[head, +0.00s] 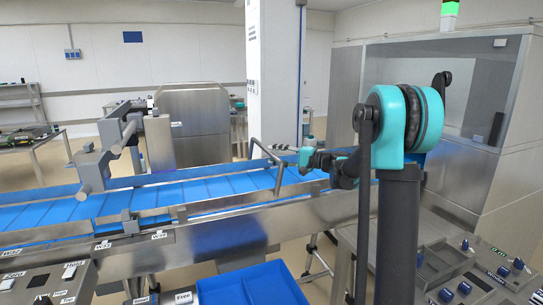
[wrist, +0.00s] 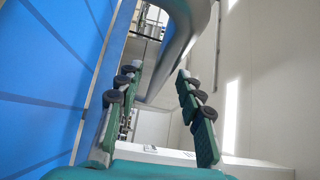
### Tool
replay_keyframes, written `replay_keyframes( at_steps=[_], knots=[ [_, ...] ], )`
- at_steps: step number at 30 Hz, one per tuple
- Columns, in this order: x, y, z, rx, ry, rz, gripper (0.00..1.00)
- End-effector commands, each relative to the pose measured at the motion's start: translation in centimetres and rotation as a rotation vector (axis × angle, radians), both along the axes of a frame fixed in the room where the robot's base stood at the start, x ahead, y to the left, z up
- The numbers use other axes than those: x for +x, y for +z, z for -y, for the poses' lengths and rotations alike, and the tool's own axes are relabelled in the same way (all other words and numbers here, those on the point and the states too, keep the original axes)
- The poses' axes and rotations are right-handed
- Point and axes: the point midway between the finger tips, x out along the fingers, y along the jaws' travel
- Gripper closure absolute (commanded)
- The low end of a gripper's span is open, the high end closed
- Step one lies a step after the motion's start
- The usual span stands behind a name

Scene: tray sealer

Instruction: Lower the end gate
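What appears to be the end gate, a bent grey tube hoop (head: 281,176), stands raised above the blue conveyor belt (head: 210,187) in the head view. In the wrist view, a thick grey tube (wrist: 183,35), likely the same hoop, curves from the top down toward the space between my fingers. My gripper (wrist: 158,74) has its two green fingers spread apart. I cannot tell whether the fingers touch the tube.
Steel rails border the belt. A blue bin (head: 255,285) sits in front of the conveyor. A control panel (head: 480,275) with blue knobs is at the lower right. A white pillar (head: 273,80) and a steel cabinet (head: 195,125) stand behind.

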Motion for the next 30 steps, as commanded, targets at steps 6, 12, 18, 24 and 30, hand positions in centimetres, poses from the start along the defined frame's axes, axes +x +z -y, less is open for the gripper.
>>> replay_keyframes(
  at_steps=[6,12,18,24,30],
  knots=[
    [0.6,0.0,-1.5,0.0,0.0,0.0,0.63],
    [0.7,0.0,-1.7,0.0,-0.001,0.0,0.63],
    [0.7,0.0,-1.7,0.0,-0.001,0.0,0.75],
    [0.7,0.0,-1.6,0.0,-0.001,0.0,1.0],
    [0.7,0.0,-1.6,0.0,-0.001,0.0,1.0]
  ],
)
